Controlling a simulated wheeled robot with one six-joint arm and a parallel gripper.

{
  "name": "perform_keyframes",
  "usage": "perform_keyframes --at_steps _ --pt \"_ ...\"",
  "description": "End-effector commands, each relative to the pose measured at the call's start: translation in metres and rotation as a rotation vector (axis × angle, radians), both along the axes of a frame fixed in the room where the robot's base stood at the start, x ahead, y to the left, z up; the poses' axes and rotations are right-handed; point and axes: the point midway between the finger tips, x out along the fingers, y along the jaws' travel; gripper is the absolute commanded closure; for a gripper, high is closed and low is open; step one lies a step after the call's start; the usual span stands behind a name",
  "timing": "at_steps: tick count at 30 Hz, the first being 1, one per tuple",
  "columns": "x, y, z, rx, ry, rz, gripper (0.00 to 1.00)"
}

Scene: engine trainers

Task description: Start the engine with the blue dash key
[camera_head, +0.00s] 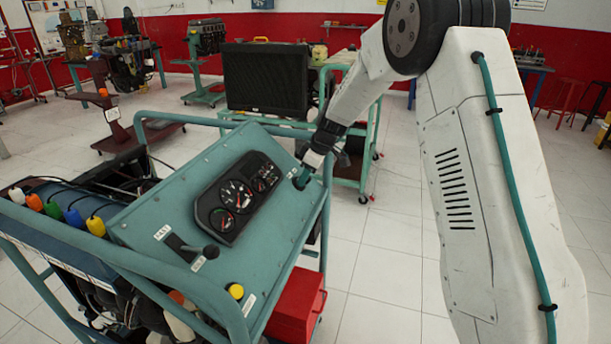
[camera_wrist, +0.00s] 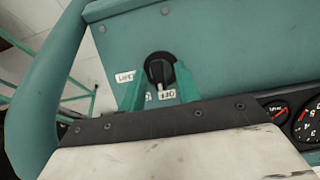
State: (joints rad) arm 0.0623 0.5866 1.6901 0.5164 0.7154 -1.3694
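The blue-green dash panel (camera_head: 160,214) slopes on a tubular frame and bears a black gauge cluster (camera_head: 238,196). The key shows in the wrist view as a black rotary switch (camera_wrist: 160,69) with a narrow grip, near the panel's edge, with small white labels around it. My gripper (camera_head: 301,180) is at the panel's upper right corner and hides the switch in the head view. In the wrist view my gripper's teal fingers (camera_wrist: 160,84) stand apart, one on each side of the switch. The fingers look clear of its narrow grip; how deep they reach is unclear.
A black lever (camera_head: 207,251) and a yellow button (camera_head: 236,291) are on the panel's near side. Tube rails (camera_head: 165,263) border the panel. A red box (camera_head: 297,306) is below right. A radiator stand (camera_head: 265,78) is behind. Floor at right is partly clear.

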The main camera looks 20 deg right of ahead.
Motion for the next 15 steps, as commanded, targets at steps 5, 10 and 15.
perform_keyframes --at_steps 5,10,15 --pt "-0.0001 -0.0001 0.0003 0.000 0.000 0.000 0.70" --pt "-0.0001 -0.0001 0.0004 0.000 0.000 0.000 1.00" --pt "0.0001 0.0015 0.0005 0.001 0.001 -0.001 1.00"
